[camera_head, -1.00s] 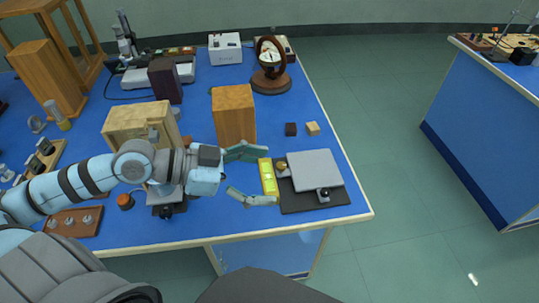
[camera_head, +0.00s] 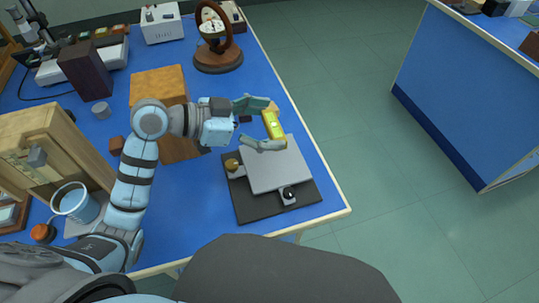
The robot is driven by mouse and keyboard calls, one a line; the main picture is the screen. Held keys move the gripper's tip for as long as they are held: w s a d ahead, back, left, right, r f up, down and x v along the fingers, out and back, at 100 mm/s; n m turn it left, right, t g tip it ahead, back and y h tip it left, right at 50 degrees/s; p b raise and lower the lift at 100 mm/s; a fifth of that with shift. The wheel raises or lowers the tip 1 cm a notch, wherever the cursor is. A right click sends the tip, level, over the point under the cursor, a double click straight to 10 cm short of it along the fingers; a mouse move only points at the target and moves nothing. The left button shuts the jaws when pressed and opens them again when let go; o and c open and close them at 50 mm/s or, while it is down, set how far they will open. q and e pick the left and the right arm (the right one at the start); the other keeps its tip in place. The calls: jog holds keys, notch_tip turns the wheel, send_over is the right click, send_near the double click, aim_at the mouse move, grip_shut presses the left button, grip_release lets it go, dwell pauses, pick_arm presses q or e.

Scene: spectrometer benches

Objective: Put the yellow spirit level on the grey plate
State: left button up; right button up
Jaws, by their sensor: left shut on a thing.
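The yellow spirit level (camera_head: 273,124) is between the fingertips of my left gripper (camera_head: 266,125), which is shut on it. It shows at the far edge of the grey plate (camera_head: 278,172); I cannot tell how high it is above the plate. The grey plate is a flat square on a dark base (camera_head: 245,206) near the table's right edge. A brass knob (camera_head: 232,165) and a dark knob (camera_head: 288,193) sit beside the plate. My right gripper is not in view.
An orange-brown wooden block (camera_head: 158,84) stands left of my left gripper. A gyroscope-like instrument on a round wooden base (camera_head: 218,58) stands at the back. A beaker (camera_head: 75,203) and a wooden box (camera_head: 50,150) are at the left. Another blue bench (camera_head: 470,90) stands across the floor.

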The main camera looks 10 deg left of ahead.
pick_arm(q)
jog(key=b, duration=0.1)
send_over(269, 162)
jog(key=s, duration=0.2)
jog(key=f, duration=0.5)
jog(key=shift+w+f, duration=0.1)
jog(key=shift+w, duration=0.1)
jog(key=f, duration=0.2)
jog(key=w+f, duration=0.1)
jog(key=f, duration=0.1)
jog(key=f+b, duration=0.1)
jog(key=f, duration=0.1)
jog(key=shift+w, duration=0.4)
jog(key=shift+s+r, duration=0.1)
jog(key=shift+s, duration=0.2)
jog(key=shift+w+f, duration=0.1)
jog(key=shift+f, duration=0.1)
jog(key=o, duration=1.2)
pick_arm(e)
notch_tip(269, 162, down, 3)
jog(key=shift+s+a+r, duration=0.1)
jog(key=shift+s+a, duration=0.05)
pick_arm(q)
jog(key=shift+r, duration=0.15)
